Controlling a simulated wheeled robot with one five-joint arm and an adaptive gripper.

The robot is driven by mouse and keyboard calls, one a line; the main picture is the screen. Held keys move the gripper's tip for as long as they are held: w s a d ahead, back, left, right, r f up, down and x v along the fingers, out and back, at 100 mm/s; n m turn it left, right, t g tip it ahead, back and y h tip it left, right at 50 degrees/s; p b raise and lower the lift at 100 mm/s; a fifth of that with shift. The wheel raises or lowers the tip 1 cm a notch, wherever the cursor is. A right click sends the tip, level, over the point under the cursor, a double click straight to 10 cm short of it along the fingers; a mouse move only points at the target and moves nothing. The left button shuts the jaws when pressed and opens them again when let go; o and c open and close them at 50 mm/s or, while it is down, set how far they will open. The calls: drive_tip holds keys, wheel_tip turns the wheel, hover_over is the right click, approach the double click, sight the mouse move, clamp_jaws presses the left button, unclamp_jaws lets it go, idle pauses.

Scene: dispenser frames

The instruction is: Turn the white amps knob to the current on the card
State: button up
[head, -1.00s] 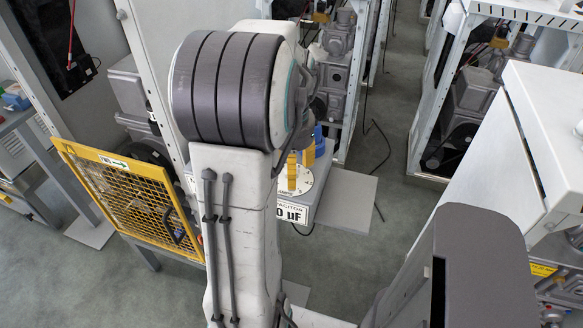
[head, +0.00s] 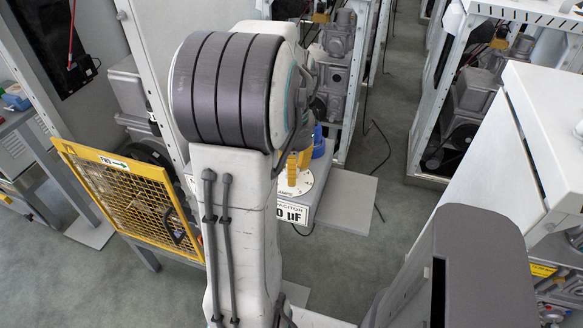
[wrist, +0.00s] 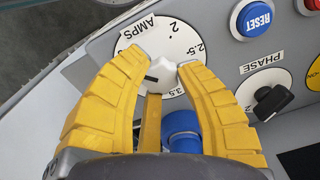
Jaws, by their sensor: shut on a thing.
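The white amps knob (wrist: 163,72) shows in the wrist view on a round white dial (wrist: 152,37) labelled AMPS. My gripper (wrist: 161,66) has its two yellow fingers on either side of the knob and is shut on it. A black mark on the knob's left side points left in the picture. The dial numbers 2, 2.5 and 3.5 can be read; the others are hidden or cropped. In the head view the yellow fingers (head: 299,168) stand over the dial (head: 302,189), and my arm hides much of the panel. I cannot make out a card with a current.
The wrist view shows a blue RESET button (wrist: 255,18), a black PHASE knob (wrist: 272,100) and a blue cylinder (wrist: 182,128) close by the fingers. In the head view a µF sign (head: 292,213) is on the box front. A yellow mesh guard (head: 133,197) stands left.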

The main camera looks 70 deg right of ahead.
clamp_jaws()
unclamp_jaws()
drive_tip(key=n, duration=0.5)
drive_tip(key=shift+f, duration=0.1)
drive_tip(key=n, duration=0.8)
drive_tip(key=shift+a+n, duration=0.1)
drive_tip(key=shift+n, duration=2.2)
drive_tip(key=o, duration=1.2)
